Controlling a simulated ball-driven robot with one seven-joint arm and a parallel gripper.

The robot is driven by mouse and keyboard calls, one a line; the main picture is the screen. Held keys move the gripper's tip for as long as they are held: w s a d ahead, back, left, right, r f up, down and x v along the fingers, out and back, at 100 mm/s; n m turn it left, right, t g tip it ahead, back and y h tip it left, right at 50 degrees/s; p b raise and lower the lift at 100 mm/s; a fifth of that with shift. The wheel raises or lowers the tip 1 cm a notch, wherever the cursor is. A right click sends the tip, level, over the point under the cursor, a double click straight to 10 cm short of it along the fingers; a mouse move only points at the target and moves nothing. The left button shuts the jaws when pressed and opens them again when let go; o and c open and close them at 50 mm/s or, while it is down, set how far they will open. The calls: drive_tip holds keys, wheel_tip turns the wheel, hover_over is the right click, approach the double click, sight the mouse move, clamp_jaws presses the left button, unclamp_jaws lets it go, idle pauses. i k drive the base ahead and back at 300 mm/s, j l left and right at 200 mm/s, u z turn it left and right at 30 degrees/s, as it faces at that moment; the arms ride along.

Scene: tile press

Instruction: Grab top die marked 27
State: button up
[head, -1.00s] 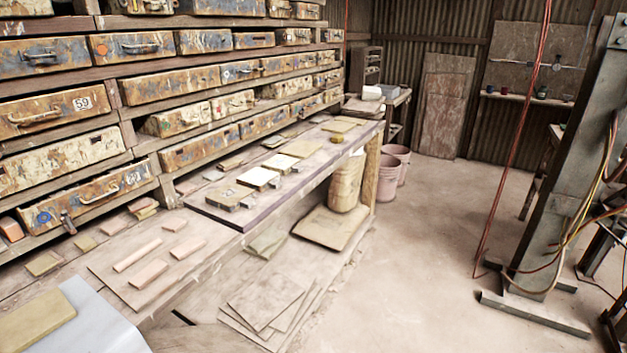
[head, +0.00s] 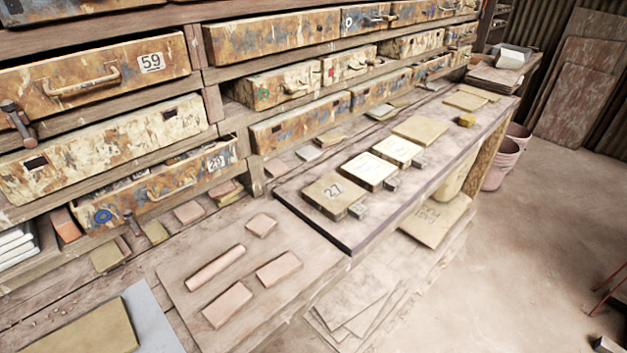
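The die marked 27 (head: 335,195) is a tan square block with a black number on its top face. It lies near the front left end of the dark-edged workbench top (head: 312,226). A small grey metal block (head: 357,211) sits against its right side. Two paler square dies, a nearer one (head: 369,171) and a farther one (head: 397,151), lie in a row behind it. My gripper is not in view.
Pinkish tiles (head: 279,268) lie on a lower board (head: 180,275) at front left. Rusty drawers (head: 165,180) line the shelves behind the bench. A tan slab (head: 85,330) sits at bottom left. Bare floor (head: 470,310) is open on the right.

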sight(334, 196)
drive_tip(key=i+j, duration=0.2)
drive_tip(key=j, duration=0.15)
drive_tip(key=i+j, duration=0.2)
drive_tip(key=j, duration=0.15)
drive_tip(key=l+u, duration=0.1)
drive_tip(key=u, duration=0.35)
drive_tip(key=i+l+u, duration=0.1)
drive_tip(key=u, duration=0.4)
drive_tip(key=l+u, duration=0.1)
drive_tip(key=u, duration=0.35)
drive_tip(key=l+u, duration=0.25)
drive_tip(key=l, duration=0.15)
drive_tip(key=k+l+u, duration=0.1)
drive_tip(key=l+u, duration=0.15)
drive_tip(key=l, duration=0.15)
drive_tip(key=k+l+u, duration=0.1)
drive_tip(key=l+u, duration=0.15)
drive_tip(key=k+l+u, duration=0.25)
drive_tip(key=l, duration=0.2)
drive_tip(key=i+l, duration=0.05)
drive_tip(key=i, duration=0.05)
